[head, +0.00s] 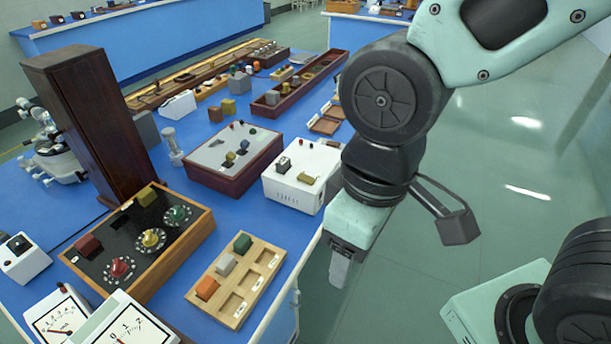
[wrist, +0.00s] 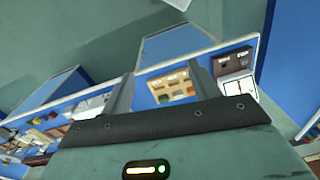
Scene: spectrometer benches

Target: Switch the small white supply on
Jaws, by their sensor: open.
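The small white supply (head: 298,180) is a white box on the blue bench, near its right edge. Its top carries a dark switch (head: 284,165), an olive block-like part and small red terminals. I cannot tell which way the switch is set. My gripper (head: 340,268) hangs beyond the bench's right edge, in front of the supply and apart from it. In the wrist view my gripper (wrist: 162,86) is open with nothing between its two fingers. A white box, probably the supply (wrist: 88,107), shows there left of the left finger.
A wooden tray with coloured blocks (head: 233,311) lies near the bench's front right edge. A maroon-sided box with a grey top (head: 222,184) stands just left of the supply. A wooden-framed black dial box (head: 140,272) and a tall dark wooden box (head: 85,130) stand further left. Open floor lies right.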

